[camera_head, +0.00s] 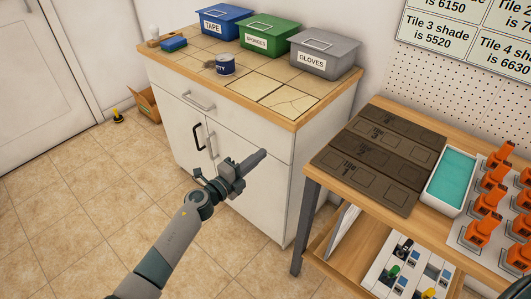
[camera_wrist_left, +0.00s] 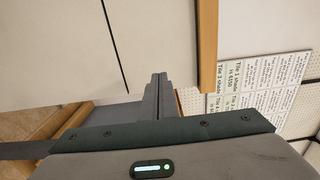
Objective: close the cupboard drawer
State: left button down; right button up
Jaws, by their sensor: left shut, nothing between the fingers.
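The white cupboard (camera_head: 240,170) stands against the wall under a wooden, tiled top. Its drawer (camera_head: 240,122) is the wide front panel just below the top, with a grey bar handle (camera_head: 198,101). The drawer front looks about flush with the cupboard; I cannot tell whether a small gap is left. My left gripper (camera_head: 262,154) is shut and empty, in front of the right part of the cupboard front. In the left wrist view, the shut fingertips (camera_wrist_left: 159,77) point at the white drawer front (camera_wrist_left: 165,35), beside the wooden top edge; contact is unclear. My right gripper is out of view.
A wooden workbench (camera_head: 330,160) with dark boards, a teal tray and orange items stands close on the right.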

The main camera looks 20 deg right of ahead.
pick_arm(q)
jog(key=shift+v, duration=4)
jog(key=s+a+f+n+t+y, duration=0.1)
jog(key=s+a+f+n+y, duration=0.25)
jog(key=a+f+n, duration=0.4)
jog(key=s+a+f+n+y+p, duration=0.1)
jog(key=s+a+f+n+y, duration=0.3)
jog(key=f, duration=0.6)
jog(key=s+a+f+n+t+y, duration=0.1)
jog(key=s+a+f+n+y, duration=0.2)
jog(key=a+f+n, duration=0.5)
jog(key=s+a+f+n+g+y, duration=0.1)
jog(key=s+a+f+n+g, duration=0.2)
jog(key=s+f, duration=0.6)
jog(key=s+a+f+n+g+y, duration=0.2)
jog(key=s+f, duration=0.8)
jog(key=s, duration=0.8)
jog(key=a+n+g+p, duration=0.1)
jog(key=a+n, duration=0.1)
jog(key=a, duration=0.1)
jog(key=shift+g, duration=0.3)
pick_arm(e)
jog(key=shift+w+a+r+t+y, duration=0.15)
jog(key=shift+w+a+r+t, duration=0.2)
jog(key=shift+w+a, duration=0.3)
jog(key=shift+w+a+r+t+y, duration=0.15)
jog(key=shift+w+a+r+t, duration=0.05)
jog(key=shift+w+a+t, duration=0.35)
